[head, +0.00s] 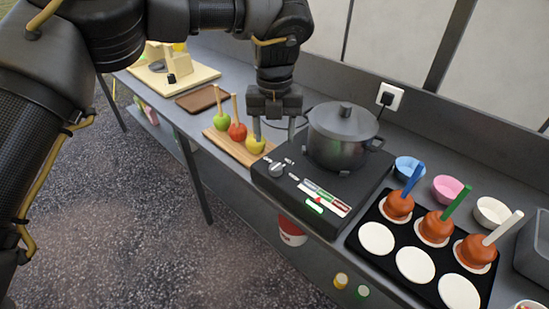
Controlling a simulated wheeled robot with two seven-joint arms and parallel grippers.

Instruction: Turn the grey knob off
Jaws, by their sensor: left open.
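The grey knob (277,170) sits on the left part of the front panel of a black hob (262,181), with small white marks around it. A dark lidded pot (338,150) stands on the hob. The panel also has a strip with white, green and red areas (325,196) to the right of the knob. My left gripper (274,136) points down, open and empty, with its two fingers above and behind the knob, apart from it. The knob's exact pointing is too small to tell. My right gripper is out of view.
Apples on sticks (237,132) stand on a wooden board (222,145) left of the hob. A black tray (379,265) with coated apples and white discs lies to its right, bowls (447,188) behind. A wall socket (390,96) is behind the pot.

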